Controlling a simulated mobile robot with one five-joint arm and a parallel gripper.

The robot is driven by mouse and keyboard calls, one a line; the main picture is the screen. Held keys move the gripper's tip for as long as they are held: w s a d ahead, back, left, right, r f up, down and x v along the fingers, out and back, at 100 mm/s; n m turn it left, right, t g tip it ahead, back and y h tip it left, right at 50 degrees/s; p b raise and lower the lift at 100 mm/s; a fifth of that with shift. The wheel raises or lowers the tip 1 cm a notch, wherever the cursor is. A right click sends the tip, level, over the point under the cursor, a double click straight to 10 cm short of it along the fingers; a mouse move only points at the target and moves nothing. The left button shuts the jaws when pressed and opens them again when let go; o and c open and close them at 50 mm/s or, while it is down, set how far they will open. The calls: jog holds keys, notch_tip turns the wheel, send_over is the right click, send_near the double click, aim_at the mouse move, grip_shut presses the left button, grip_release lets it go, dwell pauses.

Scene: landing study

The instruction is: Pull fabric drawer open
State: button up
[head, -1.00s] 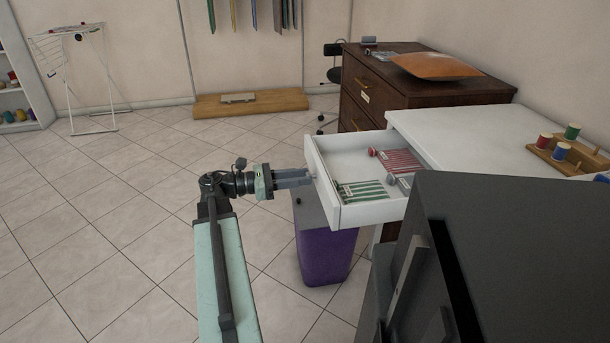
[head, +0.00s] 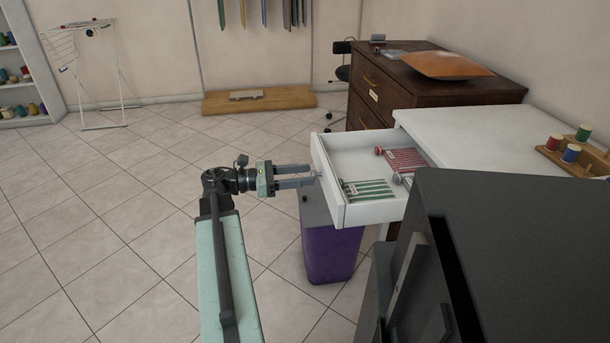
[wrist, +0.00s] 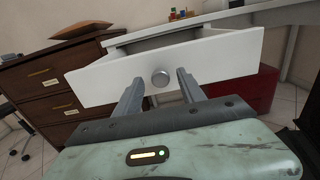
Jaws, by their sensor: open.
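The white drawer (head: 325,175) stands pulled out from a white desk (head: 470,130), with striped green fabric (head: 368,189) and striped red fabric (head: 405,160) lying inside. In the wrist view its white front (wrist: 220,60) is tilted and bears a round grey knob (wrist: 161,77). My gripper (head: 314,175) is open at the drawer front. In the wrist view my gripper's fingers (wrist: 158,84) stand apart, one on each side of the knob. I cannot tell whether either finger touches it.
A purple bin (head: 332,252) stands on the floor below the drawer. A dark wooden chest (head: 430,90) with an orange cushion (head: 445,65) stands behind the desk. Thread spools (head: 571,153) sit on the desk. The tiled floor to the left is clear up to a drying rack (head: 95,70).

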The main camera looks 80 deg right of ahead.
jog(key=v, duration=0.6)
jog(key=shift+w, duration=0.3)
